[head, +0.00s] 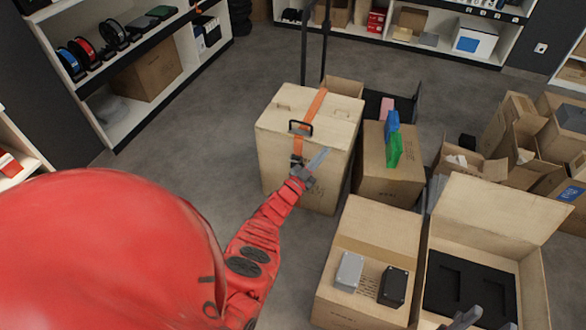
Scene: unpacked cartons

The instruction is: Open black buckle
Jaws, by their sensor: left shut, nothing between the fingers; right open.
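My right gripper (466,319) is open at the bottom edge, only partly in view, near the black foam insert.
A carton (376,228) holds a grey box (349,271) and a black box (393,286) on top. An open wooden case with black foam (470,288) is beside it. Another carton (385,182) with green and blue items stands right of the crate. Floor left of the crate is clear.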

